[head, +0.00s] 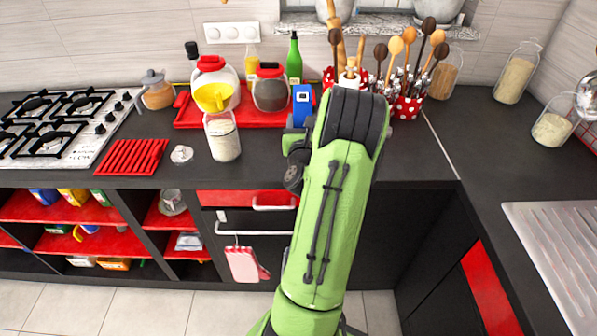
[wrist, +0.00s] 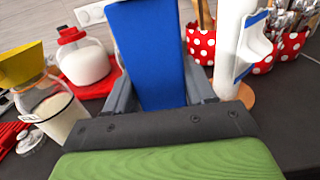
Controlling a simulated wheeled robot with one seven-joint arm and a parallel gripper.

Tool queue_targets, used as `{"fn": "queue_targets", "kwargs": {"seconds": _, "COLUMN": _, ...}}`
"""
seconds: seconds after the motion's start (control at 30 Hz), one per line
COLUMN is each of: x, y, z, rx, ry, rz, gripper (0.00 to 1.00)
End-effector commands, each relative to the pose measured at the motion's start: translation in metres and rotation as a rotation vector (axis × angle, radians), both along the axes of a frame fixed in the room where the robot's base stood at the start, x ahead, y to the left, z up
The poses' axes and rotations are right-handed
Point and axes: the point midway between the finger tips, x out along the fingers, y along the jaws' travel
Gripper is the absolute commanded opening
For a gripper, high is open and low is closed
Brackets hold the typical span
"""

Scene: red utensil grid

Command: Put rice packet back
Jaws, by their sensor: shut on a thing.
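The rice packet is a blue box (head: 303,104) held upright above the counter (head: 270,165), left of my green arm in the head view. It also shows as a tall blue face (wrist: 147,55) in the wrist view. My gripper (wrist: 158,88) is shut on it, with a grey finger on each side. In the head view my arm hides most of the gripper. A glass jar of white grains (head: 224,143) stands to the left, with a yellow funnel (head: 213,97) on top. A round glass lid (head: 181,154) lies beside it.
Open red shelves (head: 100,208) with colored packets are below the counter at left. A red tray (head: 190,116) holds jars and bottles behind. A paper roll (wrist: 232,45) and polka-dot utensil pots (head: 406,108) stand close right. The stove (head: 60,125) is far left.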

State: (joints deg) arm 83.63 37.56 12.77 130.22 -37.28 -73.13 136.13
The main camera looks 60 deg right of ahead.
Motion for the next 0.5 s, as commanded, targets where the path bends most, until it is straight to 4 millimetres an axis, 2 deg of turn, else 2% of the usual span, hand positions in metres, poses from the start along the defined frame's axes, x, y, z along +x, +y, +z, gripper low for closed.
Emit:
{"fn": "queue_targets", "kwargs": {"seconds": 0.23, "x": 0.001, "y": 0.0, "z": -0.049, "rx": 0.0, "ry": -0.002, "rz": 0.002, "gripper": 0.0}}
{"fn": "queue_targets", "kwargs": {"seconds": 0.5, "x": 0.001, "y": 0.0, "z": -0.078, "rx": -0.001, "ry": -0.003, "rz": 0.002, "gripper": 0.0}}
